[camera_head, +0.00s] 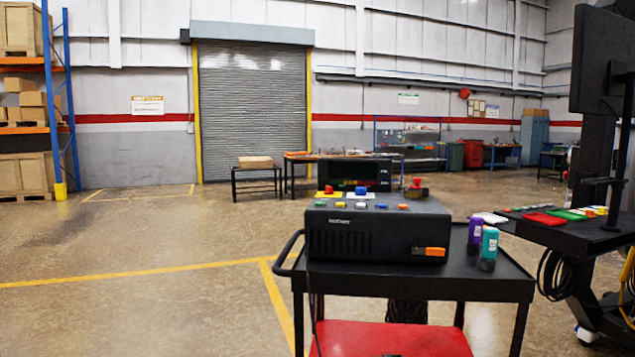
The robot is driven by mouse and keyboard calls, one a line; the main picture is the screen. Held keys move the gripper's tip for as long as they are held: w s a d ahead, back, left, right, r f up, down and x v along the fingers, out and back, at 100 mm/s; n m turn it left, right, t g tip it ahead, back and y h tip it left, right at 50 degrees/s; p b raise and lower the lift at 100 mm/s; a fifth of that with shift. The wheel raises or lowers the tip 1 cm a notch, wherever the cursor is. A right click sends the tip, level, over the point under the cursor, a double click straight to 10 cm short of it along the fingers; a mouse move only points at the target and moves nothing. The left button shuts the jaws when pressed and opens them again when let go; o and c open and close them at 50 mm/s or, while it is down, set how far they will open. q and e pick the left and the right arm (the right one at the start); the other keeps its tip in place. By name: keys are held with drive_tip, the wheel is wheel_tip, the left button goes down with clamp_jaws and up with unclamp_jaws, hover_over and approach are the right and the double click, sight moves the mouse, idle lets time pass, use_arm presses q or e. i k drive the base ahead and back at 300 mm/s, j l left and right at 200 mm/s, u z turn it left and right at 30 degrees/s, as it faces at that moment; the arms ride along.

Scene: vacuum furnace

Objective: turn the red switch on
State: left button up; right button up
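A black control box (378,232) sits on top of a black cart (470,284). Its top carries several small coloured buttons and switches. A red button (328,189) stands on a yellow plate at the back left of the box top. A larger red knob (416,184) stands at the back right. An orange-red rocker-like part (430,251) is on the lower right of the front face. I cannot tell which is the red switch, or its on or off position. Neither of my grippers is in view.
A purple bottle (475,231) and a teal bottle (489,245) stand right of the box on the cart. The cart's handle (284,262) sticks out left. A dark table (570,234) with coloured items and cables is at the right. The floor on the left is clear.

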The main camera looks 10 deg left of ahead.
sight(328, 189)
drive_tip(key=i+j, duration=0.15)
drive_tip(key=j, duration=0.2)
drive_tip(key=i+j, duration=0.2)
drive_tip(key=j, duration=0.2)
drive_tip(key=i+j, duration=0.15)
drive_tip(key=j, duration=0.2)
drive_tip(key=i+j, duration=0.2)
drive_tip(key=j, duration=0.2)
drive_tip(key=i+j, duration=0.15)
drive_tip(key=j, duration=0.2)
drive_tip(key=i+j, duration=0.2)
drive_tip(key=j, duration=0.2)
drive_tip(key=i+j, duration=0.15)
drive_tip(key=j, duration=0.2)
